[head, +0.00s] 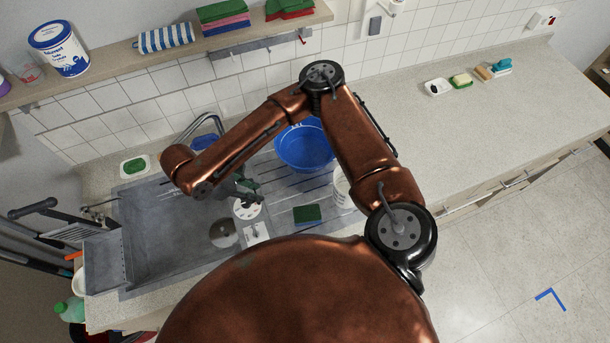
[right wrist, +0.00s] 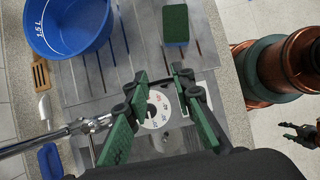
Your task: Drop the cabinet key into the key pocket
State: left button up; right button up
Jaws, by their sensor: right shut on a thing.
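My right gripper (head: 246,190) is over the draining side of the sink, beside the basin. In the right wrist view its green-padded fingers (right wrist: 163,73) stand either side of a white round disc (right wrist: 155,112) with dark and red marks. The disc also shows in the head view (head: 247,208), just below the fingers. I cannot make out the cabinet key or the key pocket for certain.
A blue basin (head: 305,146), a green sponge (head: 307,215) and a white tub (head: 341,188) stand beside the sink (head: 165,245). A chrome tap (right wrist: 45,138) passes close to my right gripper. The shelf (head: 130,55) holds cloths and a tin. The right counter (head: 455,130) is mostly clear.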

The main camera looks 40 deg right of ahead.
jog(key=d+f, duration=0.4)
jog(key=d+f+p, duration=0.1)
jog(key=d+f, duration=0.3)
jog(key=d, duration=0.1)
jog(key=s+d+f+p, duration=0.1)
jog(key=d+f, duration=0.3)
jog(key=d, duration=0.1)
jog(key=shift+f, duration=0.4)
pick_arm(q)
jog(key=w+r, duration=0.2)
jog(key=shift+d+r, duration=0.2)
jog(key=shift+r, duration=0.15)
pick_arm(e)
jog(key=o, duration=0.8)
jog(key=shift+f, duration=0.1)
